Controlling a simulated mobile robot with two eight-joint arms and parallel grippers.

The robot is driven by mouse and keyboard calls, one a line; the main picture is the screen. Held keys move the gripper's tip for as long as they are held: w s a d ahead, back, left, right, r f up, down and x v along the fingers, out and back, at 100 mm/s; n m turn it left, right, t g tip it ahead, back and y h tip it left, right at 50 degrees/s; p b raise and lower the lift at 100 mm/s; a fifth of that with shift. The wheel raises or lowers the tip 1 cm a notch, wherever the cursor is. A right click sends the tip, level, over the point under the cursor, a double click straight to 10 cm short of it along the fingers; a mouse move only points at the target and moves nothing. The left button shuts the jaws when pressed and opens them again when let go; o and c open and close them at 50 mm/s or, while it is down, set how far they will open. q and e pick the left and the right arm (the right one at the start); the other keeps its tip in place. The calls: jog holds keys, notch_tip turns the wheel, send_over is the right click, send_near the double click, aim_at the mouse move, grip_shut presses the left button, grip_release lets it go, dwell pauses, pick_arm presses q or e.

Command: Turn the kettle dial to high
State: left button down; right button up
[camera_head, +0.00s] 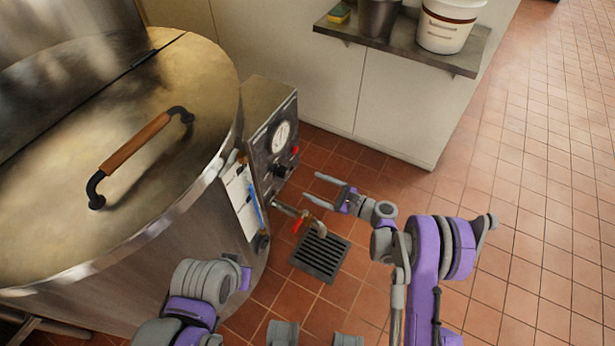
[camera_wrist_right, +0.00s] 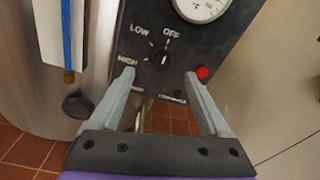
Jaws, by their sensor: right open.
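The kettle (camera_head: 150,220) is a large steel vessel at left with a control box (camera_head: 259,158) on its side. The dial (camera_wrist_right: 160,57) is a small black knob among the labels LOW, OFF and HIGH; its white mark appears to point toward OFF. In the head view the dial (camera_head: 280,171) shows small on the panel. My right gripper (camera_head: 315,187) is open and empty, facing the panel. In the right wrist view its fingertips (camera_wrist_right: 159,73) spread either side of the dial, apparently not gripping it. My left arm shows at the bottom, but its fingers do not.
A red button (camera_wrist_right: 202,73) sits right of the dial, near a fingertip. A gauge (camera_head: 281,137) is above it. A clipboard (camera_head: 241,201) hangs left of the panel. A tap with a red handle (camera_head: 297,225) juts out below, above a floor drain (camera_head: 320,256).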

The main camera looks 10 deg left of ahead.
aim_at(287, 174)
jog(key=shift+m+t+y, duration=0.4)
jog(key=shift+m, duration=0.4)
jog(key=w+a+f, duration=0.1)
jog(key=a, duration=0.2)
jog(key=w+a+f, duration=0.1)
jog(key=w+a, duration=0.1)
jog(key=a, duration=0.1)
jog(key=w+a+f, duration=0.1)
jog(key=w+a, duration=0.1)
jog(key=a, duration=0.1)
jog(key=shift+f+b, duration=0.1)
jog(key=shift+b, duration=0.3)
grip_shut()
